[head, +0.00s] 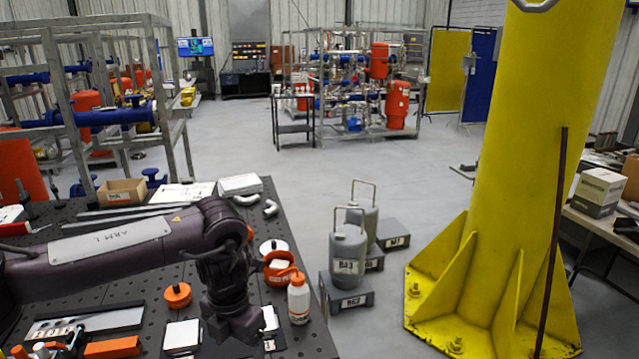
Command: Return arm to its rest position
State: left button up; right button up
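My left arm (110,245), dark and labelled "ARM L", reaches in from the left across the black perforated table. Its wrist bends down, and my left gripper (238,330) hangs low over the table near its right edge. The fingers are dark and foreshortened, so I cannot tell whether they are open or shut. No held object is visible. My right gripper is not in view.
A yellow column (530,150) rises at right.

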pick_arm(q)
jog(key=w+d+f+n+h+b, duration=0.25)
jog(key=d+f+n+h, duration=0.55)
jog(key=d+f, duration=0.85)
notch_tip(320, 180, down, 17)
jog(key=n+t+b, duration=0.3)
jog(key=n+t, duration=0.2)
jog(key=n, duration=0.8)
jog(key=s+a+f+n+y+b, duration=0.1)
jog(key=s+a+f+n+y, duration=0.1)
jog(key=s+a+f+n, duration=0.65)
jog(key=s+a+f+n+y+b, duration=0.1)
jog(key=s+a+f+n+y, duration=0.3)
jog(key=s+f, duration=0.75)
jog(key=s+a+f+n+g, duration=0.1)
jog(key=s+a+f, duration=0.3)
jog(key=s, duration=0.4)
jog(key=s+a+f+n+g+y+b, duration=0.1)
jog(key=s+a+f+n, duration=0.2)
jog(key=s, duration=0.5)
jog(key=s+a+f+n+g+y, duration=0.1)
jog(key=s+a+f+n+g, duration=0.1)
jog(key=s+a+f, duration=0.3)
jog(key=s, duration=0.4)
jog(key=shift+b, duration=0.3)
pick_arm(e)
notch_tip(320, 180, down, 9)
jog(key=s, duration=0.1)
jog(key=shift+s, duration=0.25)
